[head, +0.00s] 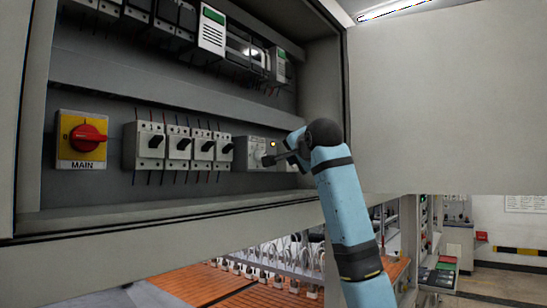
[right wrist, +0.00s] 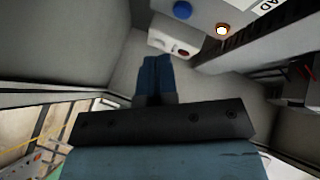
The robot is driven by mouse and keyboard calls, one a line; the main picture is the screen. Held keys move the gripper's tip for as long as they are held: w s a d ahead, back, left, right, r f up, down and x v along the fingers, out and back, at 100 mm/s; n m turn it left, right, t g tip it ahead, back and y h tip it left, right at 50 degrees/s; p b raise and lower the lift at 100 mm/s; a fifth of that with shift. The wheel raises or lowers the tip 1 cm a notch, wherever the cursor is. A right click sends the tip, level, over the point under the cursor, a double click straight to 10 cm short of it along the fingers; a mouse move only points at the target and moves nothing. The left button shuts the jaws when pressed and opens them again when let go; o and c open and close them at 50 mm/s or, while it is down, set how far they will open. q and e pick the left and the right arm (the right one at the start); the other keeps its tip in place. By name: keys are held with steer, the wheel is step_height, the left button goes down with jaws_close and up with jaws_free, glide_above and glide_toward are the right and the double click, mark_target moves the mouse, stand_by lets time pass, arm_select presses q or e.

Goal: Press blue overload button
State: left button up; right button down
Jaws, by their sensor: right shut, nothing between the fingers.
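The blue overload button (right wrist: 182,10) shows at the top edge of the right wrist view, on a pale grey unit with a lit amber lamp (right wrist: 222,31) beside it. In the head view the lamp (head: 273,143) glows on the overload unit (head: 246,150) at the right end of the lower row; I cannot make out the blue button there. My right gripper (head: 268,160) is shut and empty, its tip in front of this unit. In the right wrist view its fingers (right wrist: 154,68) are together, and the button lies beyond and right of them. Contact cannot be told. My left gripper is not in view.
A red rotary MAIN switch (head: 83,138) on a yellow plate and several breakers (head: 178,146) share the lower row. More devices (head: 212,30) sit above. The cabinet door (head: 440,100) stands open at right. A white device with a red button (right wrist: 174,40) is near the fingers.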

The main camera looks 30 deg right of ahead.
steer(key=shift+w+a, duration=0.45)
steer(key=shift+w, duration=0.4)
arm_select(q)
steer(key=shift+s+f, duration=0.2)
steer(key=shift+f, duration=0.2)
arm_select(e)
steer(key=shift+w+a, duration=0.1)
steer(key=shift+w, duration=0.05)
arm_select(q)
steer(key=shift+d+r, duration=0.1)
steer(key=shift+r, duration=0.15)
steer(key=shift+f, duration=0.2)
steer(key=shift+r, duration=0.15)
arm_select(e)
steer(key=shift+w, duration=0.1)
stand_by(0.3)
steer(key=shift+w+a, duration=0.1)
steer(key=shift+w, duration=0.2)
